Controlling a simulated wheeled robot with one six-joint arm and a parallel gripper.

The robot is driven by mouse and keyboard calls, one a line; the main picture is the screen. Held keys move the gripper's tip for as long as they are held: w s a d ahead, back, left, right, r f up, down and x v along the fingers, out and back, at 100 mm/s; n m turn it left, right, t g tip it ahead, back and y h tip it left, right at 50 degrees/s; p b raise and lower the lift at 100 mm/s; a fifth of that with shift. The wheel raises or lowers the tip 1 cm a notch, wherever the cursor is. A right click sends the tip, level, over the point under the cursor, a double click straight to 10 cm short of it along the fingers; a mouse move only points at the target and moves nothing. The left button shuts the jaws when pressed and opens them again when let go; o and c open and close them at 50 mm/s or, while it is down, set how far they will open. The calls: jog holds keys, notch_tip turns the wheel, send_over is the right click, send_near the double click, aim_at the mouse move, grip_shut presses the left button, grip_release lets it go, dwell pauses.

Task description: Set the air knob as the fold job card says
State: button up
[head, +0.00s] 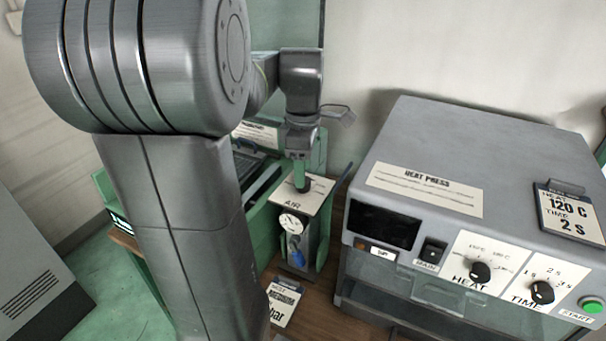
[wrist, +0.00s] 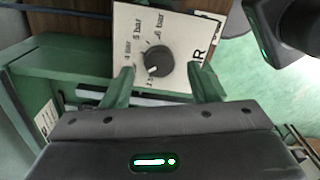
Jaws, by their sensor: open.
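The air knob (wrist: 158,59) is a dark round knob on a white plate (wrist: 176,14) with bar marks around it; 5 bar and 6 bar are fairly clear. Its white pointer lies at the knob's lower edge in the wrist view, turned away from those marks. My gripper (wrist: 160,69) is open, with one green finger on each side of the knob, apart from it as far as I can tell. In the head view my gripper (head: 302,176) is above the AIR plate (head: 316,190) and hides the knob. A card (head: 286,297) below shows "bar"; my arm hides its number.
A grey heat press (head: 480,140) stands at the right with HEAT (head: 480,271) and TIME (head: 541,291) knobs and its own card (head: 570,212) reading 120 C, 2 S. A round gauge (head: 291,224) and a blue part (head: 296,249) sit below the AIR plate.

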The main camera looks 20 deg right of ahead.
jog(key=shift+f, duration=1.2)
jog(key=c, duration=1)
